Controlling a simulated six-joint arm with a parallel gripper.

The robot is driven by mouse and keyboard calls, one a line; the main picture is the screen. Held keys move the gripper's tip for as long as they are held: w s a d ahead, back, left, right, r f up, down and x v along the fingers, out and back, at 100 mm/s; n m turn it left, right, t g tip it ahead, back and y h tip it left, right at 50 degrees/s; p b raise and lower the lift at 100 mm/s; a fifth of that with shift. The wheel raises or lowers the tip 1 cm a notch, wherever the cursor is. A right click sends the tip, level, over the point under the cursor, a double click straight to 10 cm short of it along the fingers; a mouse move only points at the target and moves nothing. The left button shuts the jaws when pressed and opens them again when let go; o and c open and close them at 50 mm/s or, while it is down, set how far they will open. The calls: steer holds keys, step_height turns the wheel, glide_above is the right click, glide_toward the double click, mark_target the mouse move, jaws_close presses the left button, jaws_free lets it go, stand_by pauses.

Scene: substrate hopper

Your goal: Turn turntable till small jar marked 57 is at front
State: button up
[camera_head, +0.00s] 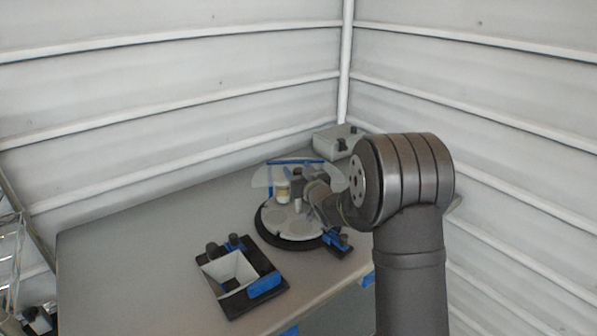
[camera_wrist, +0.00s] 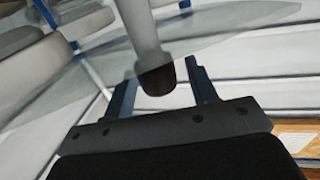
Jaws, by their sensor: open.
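The turntable (camera_head: 287,226) is a pale round disc with a dark rim and several round seats, on the far right part of the table. A small pale jar (camera_head: 282,192) stands on its far left side; I cannot read any mark on it. A dark upright post (camera_head: 297,184) stands near it. My arm covers the turntable's right side and hides most of my gripper in the head view. In the wrist view my gripper (camera_wrist: 161,74) is open. A pale rod with a dark end (camera_wrist: 155,78) shows between its two blue-black fingers; I cannot tell whether they touch it.
A clear curved shield with a blue bar (camera_head: 295,162) stands behind the turntable. A white hopper on a black base (camera_head: 232,270) sits at the front left. A grey box (camera_head: 335,140) is in the far corner. The table's left part is clear.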

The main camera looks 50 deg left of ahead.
jaws_close()
steer(key=shift+m+t+h, duration=0.3)
steer(key=shift+m+t, duration=0.3)
steer(key=shift+t, duration=0.3)
steer(key=shift+s+m+t+h, duration=0.1)
steer(key=shift+m+t+h, duration=0.9)
steer(key=shift+m+t, duration=0.8)
steer(key=shift+m+t+h, duration=1.3)
steer(key=shift+t+h, duration=0.4)
steer(key=shift+t, duration=0.5)
steer(key=shift+m+t+h, duration=0.9)
steer(key=shift+m+h, duration=0.3)
steer(key=shift+h, duration=0.45)
steer(key=shift+m+t+h, duration=0.9)
steer(key=shift+m+h, duration=0.3)
steer(key=shift+h, duration=0.45)
steer(key=shift+m+h, duration=0.6)
steer(key=shift+h, duration=0.3)
steer(key=shift+r+m+t+h, duration=0.1)
steer(key=shift+m+t+h, duration=0.2)
steer(key=shift+m+h, duration=0.35)
